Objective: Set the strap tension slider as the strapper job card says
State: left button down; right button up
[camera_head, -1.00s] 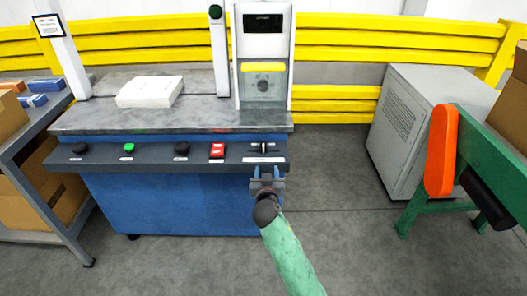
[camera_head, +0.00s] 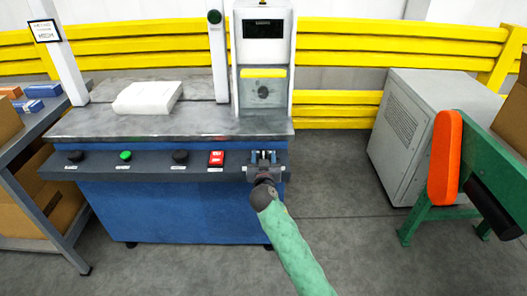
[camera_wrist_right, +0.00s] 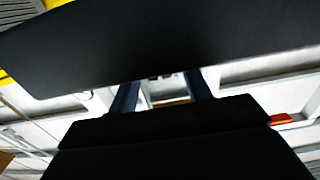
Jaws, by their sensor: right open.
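The strapper (camera_head: 165,215) has a blue body and a dark front control ledge. The strap tension slider (camera_head: 264,156) is at the ledge's right end, mostly hidden by my right gripper. My right gripper (camera_head: 264,157) is open, its two fingers on either side of the slider; whether they touch it I cannot tell. In the right wrist view the two fingers (camera_wrist_right: 162,92) stand apart below a large dark surface. A framed card (camera_head: 45,31) hangs on the left post; its writing is too small to read. My left gripper is not in view.
Along the ledge sit a green button (camera_head: 125,156), a red switch (camera_head: 216,158) and dark knobs (camera_head: 180,156). A white package (camera_head: 147,98) lies on the worktop. A grey cabinet (camera_head: 415,130) and a green conveyor with an orange guard (camera_head: 445,158) stand right. Floor between is free.

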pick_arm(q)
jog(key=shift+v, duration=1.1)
pick_arm(e)
jog(key=shift+w, duration=1.45)
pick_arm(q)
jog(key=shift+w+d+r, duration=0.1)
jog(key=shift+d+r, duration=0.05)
